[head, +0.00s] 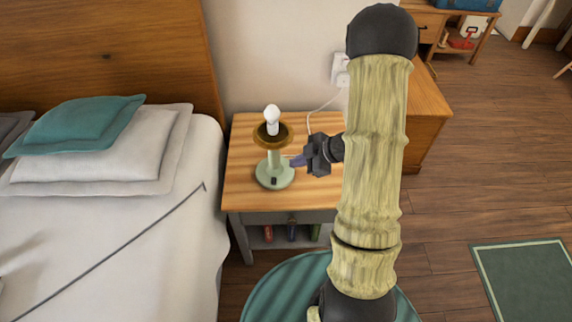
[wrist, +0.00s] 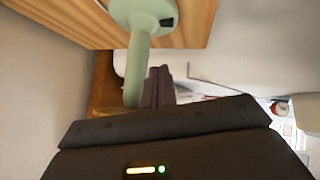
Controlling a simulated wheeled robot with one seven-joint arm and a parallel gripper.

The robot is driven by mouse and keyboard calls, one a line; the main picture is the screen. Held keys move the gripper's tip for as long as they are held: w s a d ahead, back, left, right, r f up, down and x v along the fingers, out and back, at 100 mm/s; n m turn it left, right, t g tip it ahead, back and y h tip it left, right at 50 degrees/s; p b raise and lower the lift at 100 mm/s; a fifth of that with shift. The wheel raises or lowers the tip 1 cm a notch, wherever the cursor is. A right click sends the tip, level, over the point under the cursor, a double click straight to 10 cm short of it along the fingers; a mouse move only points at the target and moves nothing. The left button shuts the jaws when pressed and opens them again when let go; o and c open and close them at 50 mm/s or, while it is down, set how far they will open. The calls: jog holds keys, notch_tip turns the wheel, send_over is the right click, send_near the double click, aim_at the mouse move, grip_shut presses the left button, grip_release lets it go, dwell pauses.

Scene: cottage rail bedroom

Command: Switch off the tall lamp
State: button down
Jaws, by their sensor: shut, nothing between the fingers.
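A lamp (head: 274,161) with a pale green base and stem, a brown collar and a bare white bulb stands upright on the wooden nightstand (head: 238,150). I cannot tell whether the bulb is lit. A small dark switch (head: 274,181) sits on the front of its base. The wrist view shows the lamp stem (wrist: 138,60) and a dark switch (wrist: 167,22) on the base. My gripper (head: 296,161) is shut and empty, just right of the stem, above the base. Its purple fingers (wrist: 158,85) show beside the stem; I cannot tell whether they touch it.
A bed (head: 110,240) with white and teal pillows stands left of the nightstand. A white cord runs from the nightstand to a wall outlet (head: 341,70). Several coloured items sit on the nightstand's lower shelf. A round teal rug (head: 270,290) lies in front. Wooden floor is open at right.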

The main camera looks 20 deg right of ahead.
jog(key=v, duration=0.2)
jog(key=shift+w+d+r, duration=0.1)
jog(key=shift+d+r, duration=0.2)
jog(key=shift+d, duration=0.05)
notch_tip(320, 180, up, 8)
jog(key=w+m+t+h, duration=0.1)
jog(key=m+h, duration=0.7)
jog(key=s+a+r+m+g, duration=0.2)
jog(key=s+a+m, duration=0.2)
jog(key=s, duration=0.3)
jog(key=s+a+r+m+g, duration=0.1)
jog(key=s+a+m+g, duration=0.1)
jog(key=s+a+m, duration=0.3)
notch_tip(320, 180, up, 18)
jog(key=s+d+n+p, duration=0.1)
jog(key=n+p, duration=0.1)
jog(key=p, duration=1.6)
jog(key=shift+d+p, duration=0.3)
jog(key=shift+p, duration=0.05)
